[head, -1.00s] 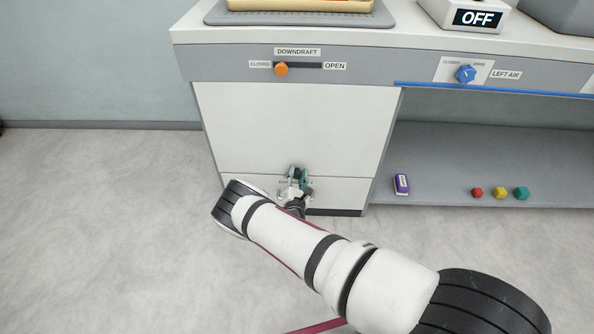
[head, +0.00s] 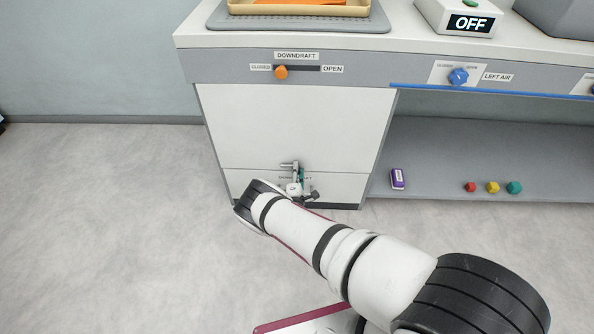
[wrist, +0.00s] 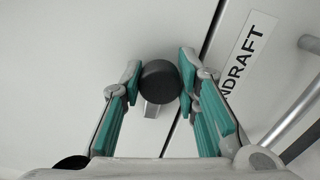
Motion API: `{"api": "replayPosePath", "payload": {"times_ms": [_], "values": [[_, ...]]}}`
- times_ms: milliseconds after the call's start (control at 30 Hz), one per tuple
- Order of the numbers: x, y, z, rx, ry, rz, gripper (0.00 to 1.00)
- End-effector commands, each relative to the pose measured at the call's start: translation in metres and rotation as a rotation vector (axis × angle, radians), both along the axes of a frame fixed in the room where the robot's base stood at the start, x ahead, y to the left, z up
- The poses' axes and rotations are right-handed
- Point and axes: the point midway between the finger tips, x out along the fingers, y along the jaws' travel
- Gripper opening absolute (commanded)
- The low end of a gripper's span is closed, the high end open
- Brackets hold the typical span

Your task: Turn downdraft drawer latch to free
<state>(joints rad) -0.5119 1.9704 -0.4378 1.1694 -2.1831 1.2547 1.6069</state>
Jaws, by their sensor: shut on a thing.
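The latch shows in the wrist view as a dark round knob (wrist: 160,82) with a short grey bar at its lower edge. My gripper (wrist: 161,76) is shut on this knob, with one teal-padded finger on each side. In the head view my gripper (head: 296,178) is at the lower front of the cabinet, at the seam above the drawer front (head: 345,187); the latch is too small there to tell from the fingers. Part of a label ending in "NDRAFT" (wrist: 243,52) and a metal bar handle (wrist: 300,115) lie right of the knob in the wrist view.
Above, the orange downdraft slider (head: 281,72) stands at the CLOSED end. A blue left-air knob (head: 458,77) is on the fascia to the right. A purple box (head: 397,179) and small coloured blocks (head: 493,187) sit on the lower shelf. Floor to the left is clear.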

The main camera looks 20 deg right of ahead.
Motion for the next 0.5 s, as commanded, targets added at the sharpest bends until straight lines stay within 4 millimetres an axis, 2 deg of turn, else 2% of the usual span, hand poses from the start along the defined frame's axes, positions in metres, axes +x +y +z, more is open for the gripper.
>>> {"api": "replayPosePath", "payload": {"times_ms": [500], "values": [[-0.0009, -0.0005, -0.0015, 0.037, -0.009, -0.002, 0.01]]}}
